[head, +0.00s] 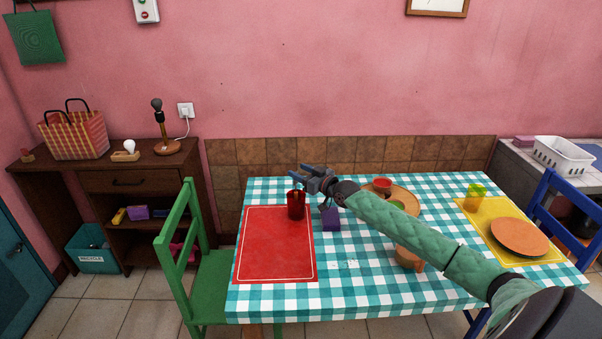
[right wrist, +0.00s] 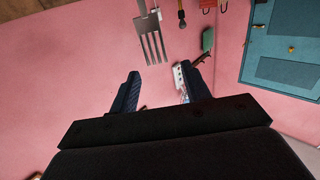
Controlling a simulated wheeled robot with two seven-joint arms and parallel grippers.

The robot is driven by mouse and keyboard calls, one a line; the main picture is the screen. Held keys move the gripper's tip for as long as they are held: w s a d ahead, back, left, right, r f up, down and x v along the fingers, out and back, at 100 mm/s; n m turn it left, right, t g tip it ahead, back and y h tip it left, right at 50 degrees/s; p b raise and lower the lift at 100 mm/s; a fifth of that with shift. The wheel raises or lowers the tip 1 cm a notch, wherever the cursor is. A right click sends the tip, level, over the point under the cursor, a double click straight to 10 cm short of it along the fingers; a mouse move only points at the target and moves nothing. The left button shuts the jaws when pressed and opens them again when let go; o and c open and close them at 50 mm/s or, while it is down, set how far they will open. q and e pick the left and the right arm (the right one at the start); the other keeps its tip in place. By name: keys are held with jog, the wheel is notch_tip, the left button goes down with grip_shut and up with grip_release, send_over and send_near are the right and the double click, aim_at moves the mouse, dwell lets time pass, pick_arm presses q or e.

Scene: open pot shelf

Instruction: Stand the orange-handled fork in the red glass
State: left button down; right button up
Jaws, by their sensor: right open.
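The red glass (head: 296,209) stands upright at the upper right of the red placemat (head: 262,262) in the head view. A small orange bit shows at its mouth, seemingly the fork's handle. In the right wrist view the grey fork (right wrist: 151,38) shows its tines pointing toward my fingers, which looks like tines up in the room. Its handle runs out of that view. My right gripper (head: 303,176) is above the glass, its fingers spread; in the right wrist view the space between the fingertips (right wrist: 160,85) is empty and the fork is apart from them. My left gripper is not in view.
A purple box (head: 330,217) stands close right of the glass. A round wooden tray (head: 405,194) with a red cup (head: 382,186) lies partly behind my right arm. A yellow placemat (head: 546,256) holds an orange plate (head: 519,237) and yellow-green cup (head: 476,192). A green chair (head: 184,240) stands left.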

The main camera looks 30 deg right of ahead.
pick_arm(q)
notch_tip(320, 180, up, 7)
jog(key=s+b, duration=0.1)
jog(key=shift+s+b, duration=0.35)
jog(key=shift+b, duration=0.05)
pick_arm(e)
jog(key=v, duration=0.7)
jog(key=shift+s, duration=0.35)
jog(key=shift+d, duration=0.1)
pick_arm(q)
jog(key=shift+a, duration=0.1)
pick_arm(e)
jog(key=shift+f, duration=0.15)
